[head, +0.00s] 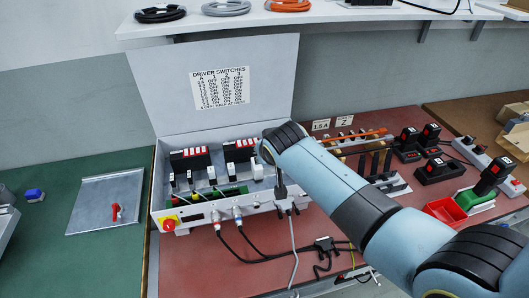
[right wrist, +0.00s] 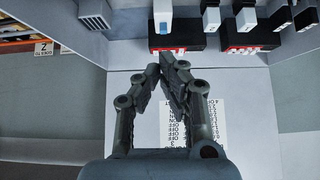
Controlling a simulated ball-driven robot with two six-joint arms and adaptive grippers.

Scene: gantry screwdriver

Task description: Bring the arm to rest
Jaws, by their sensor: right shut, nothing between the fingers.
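My right arm reaches in from the lower right of the head view, its wrist over the open grey control box (head: 215,60). In the head view its fingers are hidden by the wrist. In the right wrist view my right gripper (right wrist: 168,66) is shut and empty, its two fingertips together. My left gripper is in neither view.
The box holds two driver modules (head: 190,160), with cables from its front. A metal plate with a red handle (head: 105,200) lies on the green mat at left. A rack with an orange tool (head: 355,137), black battery tools (head: 437,168) and a red bin (head: 445,211) stand right. A shelf with cable coils (head: 226,7) hangs above.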

